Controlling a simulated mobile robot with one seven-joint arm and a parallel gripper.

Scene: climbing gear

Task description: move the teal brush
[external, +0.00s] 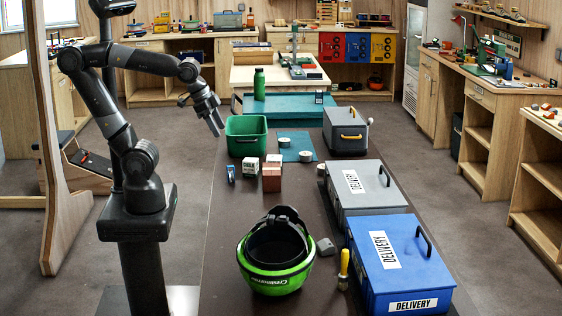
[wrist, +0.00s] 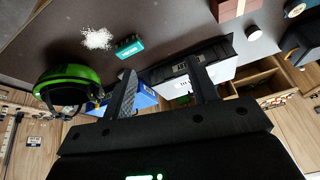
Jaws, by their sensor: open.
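A small teal block-like object with pale marks and a dark upper edge, seemingly the teal brush (wrist: 129,47), lies on the dark table in the wrist view. It is beside a patch of white bits (wrist: 97,38) and near the green helmet (wrist: 72,88). I cannot make it out in the external view, where the helmet (external: 273,268) stands in front of part of the table. My gripper (external: 218,129) is open and empty, raised above the table's far left part near the green bin. Its fingers (wrist: 163,80) are apart in the wrist view, away from the brush.
A blue delivery box (external: 395,270) and a grey delivery box (external: 370,190) line the table's right side. Small boxes (external: 271,180), a green bin (external: 247,137) and a grey case (external: 345,132) stand farther back. A yellow-handled tool (external: 343,266) is by the helmet. The table's left middle is clear.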

